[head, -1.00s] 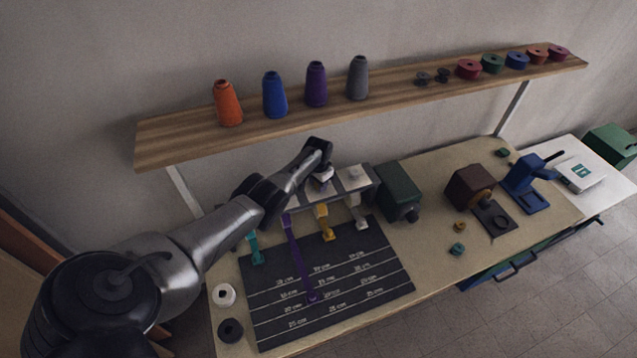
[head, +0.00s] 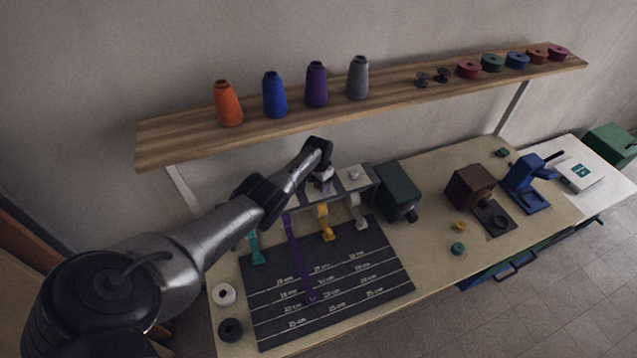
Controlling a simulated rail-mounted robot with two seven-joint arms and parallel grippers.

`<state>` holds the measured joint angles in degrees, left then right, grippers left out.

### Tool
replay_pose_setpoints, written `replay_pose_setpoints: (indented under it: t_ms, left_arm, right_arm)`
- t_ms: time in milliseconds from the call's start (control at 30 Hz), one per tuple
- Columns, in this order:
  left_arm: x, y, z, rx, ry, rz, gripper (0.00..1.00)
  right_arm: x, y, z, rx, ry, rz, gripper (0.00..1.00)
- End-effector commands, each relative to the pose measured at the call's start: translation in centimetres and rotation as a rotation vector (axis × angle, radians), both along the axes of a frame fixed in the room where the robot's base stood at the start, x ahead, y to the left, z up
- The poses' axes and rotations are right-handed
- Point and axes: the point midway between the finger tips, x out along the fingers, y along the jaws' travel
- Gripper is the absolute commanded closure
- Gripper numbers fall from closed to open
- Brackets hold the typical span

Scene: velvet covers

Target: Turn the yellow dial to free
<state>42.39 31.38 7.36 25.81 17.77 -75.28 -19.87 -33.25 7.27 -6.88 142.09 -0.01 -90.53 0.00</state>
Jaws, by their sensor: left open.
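A grey ribbon dispenser (head: 358,184) stands at the back of the bench, with teal (head: 254,248), purple (head: 297,262), yellow (head: 325,222) and white (head: 359,211) ribbons coming out of its front. A pale knob (head: 353,174) shows on its top at the right end. My left gripper (head: 322,183) is open and points down at the dispenser's top, in line with the yellow ribbon. I cannot make out the yellow dial; my gripper and wrist cover that part of the top. Whether the fingers touch anything is too small to tell. My right gripper is out of view.
A dark measuring mat (head: 392,288) lies in front of the dispenser. A dark green box (head: 397,188) stands close to its right. A wooden shelf (head: 400,92) with cones and spools runs above and behind.

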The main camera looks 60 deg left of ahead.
Motion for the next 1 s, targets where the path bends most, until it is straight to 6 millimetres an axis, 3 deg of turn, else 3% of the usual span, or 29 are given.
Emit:
replay_pose_setpoints:
  t_ms: [167,500,1000]
  left_arm:
    - [0.0,0.1,2.8,0.002,-0.002,-0.001,0.39]
    - [0.0,0.1,6.5,0.000,-0.002,0.001,0.39]
    - [0.0,0.0,7.2,0.000,-0.001,0.001,0.39]
  right_arm:
    - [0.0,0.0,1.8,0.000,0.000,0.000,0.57]
    - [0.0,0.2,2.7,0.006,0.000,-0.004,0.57]
    - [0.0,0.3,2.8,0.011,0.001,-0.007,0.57]
